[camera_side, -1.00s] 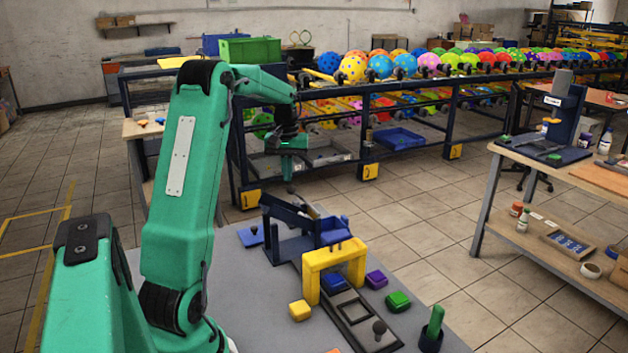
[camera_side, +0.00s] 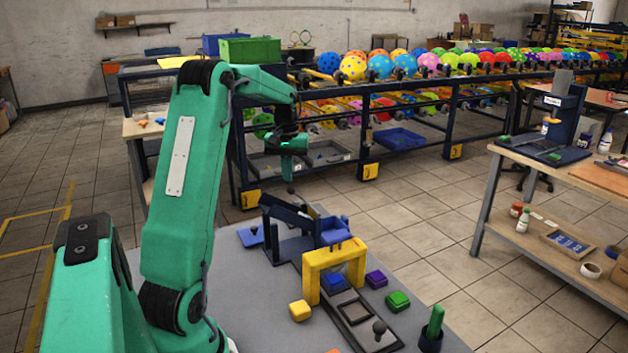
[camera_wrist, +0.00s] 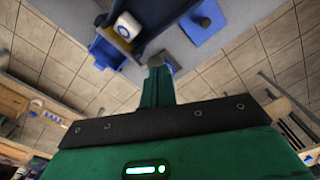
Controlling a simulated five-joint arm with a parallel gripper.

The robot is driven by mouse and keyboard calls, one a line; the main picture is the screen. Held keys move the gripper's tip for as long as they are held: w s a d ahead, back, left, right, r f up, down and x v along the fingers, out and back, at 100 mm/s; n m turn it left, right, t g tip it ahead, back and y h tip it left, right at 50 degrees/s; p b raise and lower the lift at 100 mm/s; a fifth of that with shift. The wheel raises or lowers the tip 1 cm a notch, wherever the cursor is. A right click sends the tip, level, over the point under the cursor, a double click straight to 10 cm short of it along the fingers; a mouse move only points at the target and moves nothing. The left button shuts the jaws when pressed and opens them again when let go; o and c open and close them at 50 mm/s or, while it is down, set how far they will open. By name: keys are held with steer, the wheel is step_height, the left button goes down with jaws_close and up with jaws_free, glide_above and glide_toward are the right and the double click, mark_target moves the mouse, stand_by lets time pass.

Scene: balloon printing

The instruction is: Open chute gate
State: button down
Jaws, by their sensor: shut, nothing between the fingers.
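The dark blue chute (camera_side: 287,212) slopes down to the right on its stand, behind the yellow arch (camera_side: 333,257). Which part is its gate is not clear to me. A blue plate with a knob (camera_side: 250,236) lies left of the chute, and it also shows in the wrist view (camera_wrist: 203,22). My gripper (camera_side: 291,188) is shut and empty, pointing down above the chute's upper end and apart from it. In the wrist view my gripper's fingers (camera_wrist: 158,72) are together near a dark blue part (camera_wrist: 165,18) of the chute.
A blue block (camera_side: 334,284) sits under the arch. A dark track with a knob (camera_side: 379,328) runs forward from it. Yellow (camera_side: 300,311), purple (camera_side: 376,279) and green (camera_side: 398,300) blocks stand beside it. A green peg (camera_side: 435,322) stands at the front right.

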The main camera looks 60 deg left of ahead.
mark_target(288, 188)
steer(key=shift+f, duration=2.8)
steer(key=shift+r, duration=0.2)
step_height(288, 188, up, 13)
steer(key=shift+d, duration=0.1)
